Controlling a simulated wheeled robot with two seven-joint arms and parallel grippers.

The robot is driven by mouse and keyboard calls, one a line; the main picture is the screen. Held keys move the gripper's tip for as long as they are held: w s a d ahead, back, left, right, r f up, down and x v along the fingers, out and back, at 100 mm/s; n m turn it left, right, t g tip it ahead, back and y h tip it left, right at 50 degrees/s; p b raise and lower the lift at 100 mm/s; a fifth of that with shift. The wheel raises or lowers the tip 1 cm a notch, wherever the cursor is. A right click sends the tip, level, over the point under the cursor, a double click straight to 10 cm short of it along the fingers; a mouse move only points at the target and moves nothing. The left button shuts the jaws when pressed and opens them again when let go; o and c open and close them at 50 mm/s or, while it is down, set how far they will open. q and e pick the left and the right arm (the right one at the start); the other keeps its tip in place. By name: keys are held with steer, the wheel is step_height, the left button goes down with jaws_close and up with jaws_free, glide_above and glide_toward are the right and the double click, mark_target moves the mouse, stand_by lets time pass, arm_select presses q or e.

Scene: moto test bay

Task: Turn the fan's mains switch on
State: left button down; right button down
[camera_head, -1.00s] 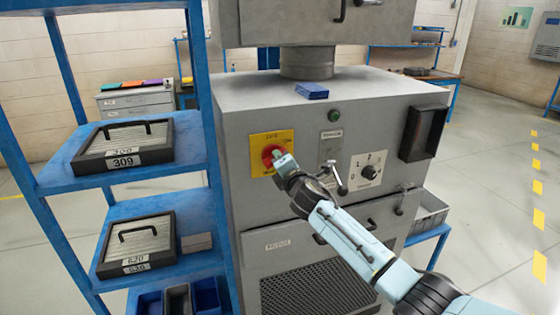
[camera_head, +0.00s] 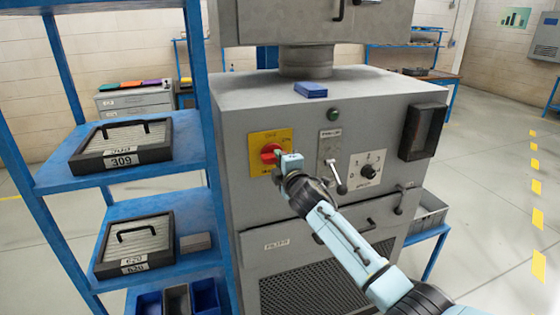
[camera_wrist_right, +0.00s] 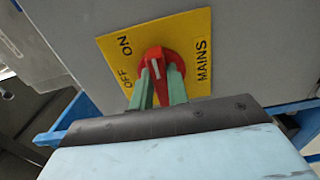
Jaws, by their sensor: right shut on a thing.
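The mains switch is a red rotary knob (camera_head: 269,153) on a yellow plate (camera_head: 258,139) on the front of the grey cabinet. The right wrist view shows the red knob (camera_wrist_right: 152,62) with a white line, and the plate (camera_wrist_right: 188,30) marked OFF, ON and MAINS. My right gripper (camera_head: 280,160) is at the knob; in the wrist view its green fingers (camera_wrist_right: 161,86) lie on both sides of the red handle, shut on it. I cannot tell for certain which label the white line points to. My left gripper is out of view.
A lever (camera_head: 336,180) and a numbered selector dial (camera_head: 368,171) sit right of the switch, close to my right wrist. A dark box (camera_head: 422,132) juts out farther right. A blue shelf rack (camera_head: 110,184) stands close on the left. A blue block (camera_head: 310,90) lies on top of the cabinet.

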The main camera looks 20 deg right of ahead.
steer(key=shift+f, duration=0.1)
steer(key=c, duration=1.4)
jaws_free()
steer(key=shift+o, duration=0.2)
steer(key=shift+s, duration=0.1)
steer(key=s, duration=1.3)
steer(key=shift+d, duration=0.2)
steer(key=shift+s, duration=0.1)
